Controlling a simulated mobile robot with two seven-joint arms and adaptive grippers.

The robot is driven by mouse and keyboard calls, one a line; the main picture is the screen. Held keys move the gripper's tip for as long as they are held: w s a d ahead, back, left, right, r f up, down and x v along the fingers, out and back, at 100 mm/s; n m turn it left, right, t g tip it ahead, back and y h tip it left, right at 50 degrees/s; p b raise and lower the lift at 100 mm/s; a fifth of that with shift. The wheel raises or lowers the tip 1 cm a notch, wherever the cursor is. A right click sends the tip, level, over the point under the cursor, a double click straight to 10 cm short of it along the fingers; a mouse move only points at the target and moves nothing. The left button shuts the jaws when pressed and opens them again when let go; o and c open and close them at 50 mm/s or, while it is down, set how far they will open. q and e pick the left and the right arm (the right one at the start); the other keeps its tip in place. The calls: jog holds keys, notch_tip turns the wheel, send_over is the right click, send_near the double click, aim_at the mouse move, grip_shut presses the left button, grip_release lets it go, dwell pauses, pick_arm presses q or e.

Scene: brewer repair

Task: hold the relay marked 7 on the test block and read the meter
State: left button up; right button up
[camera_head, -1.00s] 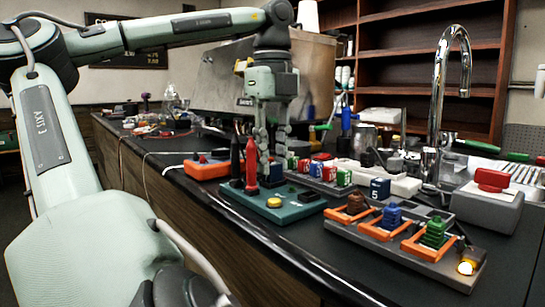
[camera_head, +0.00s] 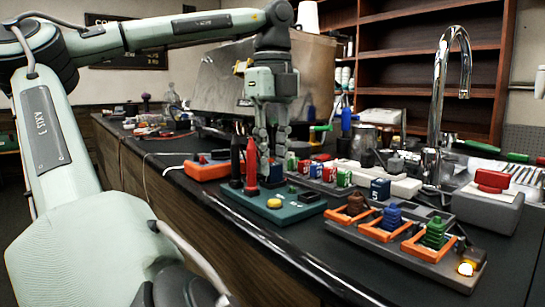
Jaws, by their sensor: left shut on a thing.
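My left gripper (camera_head: 272,160) points down over the teal test block (camera_head: 285,213) on the counter. It is shut on a small dark blue relay (camera_head: 272,177), which is at the block's back part, between its fingers. The fingers hide much of the relay, and I cannot read a number on it. A red probe (camera_head: 251,165) and a black probe (camera_head: 237,160) stand upright at the block's left end. A yellow button (camera_head: 274,203) is on the block's front. An orange device (camera_head: 206,168), possibly the meter, lies behind to the left; no reading is legible. My right gripper is not in view.
A dark blue cube marked 5 (camera_head: 380,189) stands right of the block, near a row of coloured relays (camera_head: 330,174). A grey board (camera_head: 400,248) with orange frames and a lamp (camera_head: 466,269) is at front right. A tap (camera_head: 440,105) rises behind.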

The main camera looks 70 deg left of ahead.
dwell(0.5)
pick_arm(q)
jog(key=o, duration=1.1)
notch_tip(320, 180, up, 12)
jog(key=shift+r, duration=0.1)
